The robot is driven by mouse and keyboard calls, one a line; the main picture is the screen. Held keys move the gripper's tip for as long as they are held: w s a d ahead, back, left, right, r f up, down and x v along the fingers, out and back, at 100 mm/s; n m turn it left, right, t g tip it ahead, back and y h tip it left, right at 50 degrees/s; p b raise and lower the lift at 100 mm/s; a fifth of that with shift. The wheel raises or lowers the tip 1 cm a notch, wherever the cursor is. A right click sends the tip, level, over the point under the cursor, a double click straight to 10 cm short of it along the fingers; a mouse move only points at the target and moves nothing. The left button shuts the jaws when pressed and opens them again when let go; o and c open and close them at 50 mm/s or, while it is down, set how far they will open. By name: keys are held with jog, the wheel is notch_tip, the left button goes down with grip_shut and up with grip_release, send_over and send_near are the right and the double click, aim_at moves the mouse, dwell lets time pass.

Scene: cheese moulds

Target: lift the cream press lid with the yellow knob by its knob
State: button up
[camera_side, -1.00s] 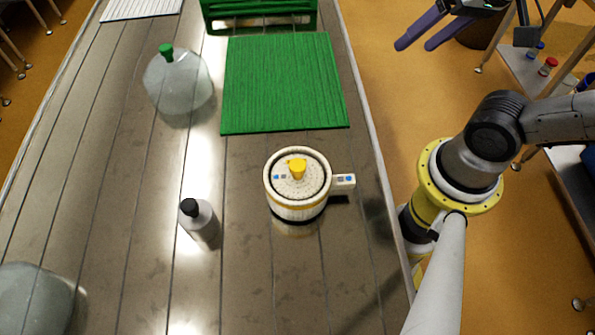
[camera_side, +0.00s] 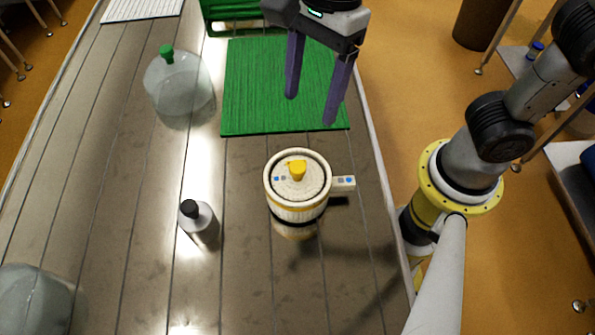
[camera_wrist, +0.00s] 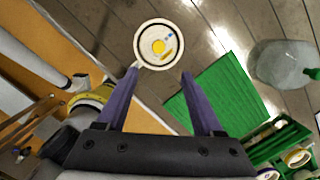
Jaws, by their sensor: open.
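The cream press lid (camera_side: 287,187) with its yellow knob (camera_side: 297,169) sits on top of a round cream mould (camera_side: 297,212) on the table. In the wrist view the lid (camera_wrist: 147,37) and the yellow knob (camera_wrist: 158,46) show beyond the fingertips, near the top middle. My gripper (camera_side: 311,108) is open and empty, with its purple fingers pointing down. In the side view it appears above the green mat, behind the lid. It touches nothing that I can see.
The ribbed green mat (camera_side: 250,100) lies behind the mould. A clear jug with a green cap (camera_side: 180,85) and a grey bottle with a black cap (camera_side: 199,222) stand to the left. A green crate (camera_side: 232,17) is at the back. The table in front of the mould is clear.

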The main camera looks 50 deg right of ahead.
jog(key=s+a+f, duration=0.1)
send_over(297, 166)
jog(key=f, duration=0.7)
jog(key=shift+s+d+f, duration=0.35)
jog(key=shift+s+d, duration=0.05)
jog(key=shift+w+a+f, duration=0.15)
jog(key=shift+f, duration=0.8)
jog(key=shift+w+a+f, duration=0.1)
jog(key=shift+f, duration=0.8)
jog(key=shift+w+a+f, duration=0.15)
jog(key=shift+f, duration=0.8)
grip_shut()
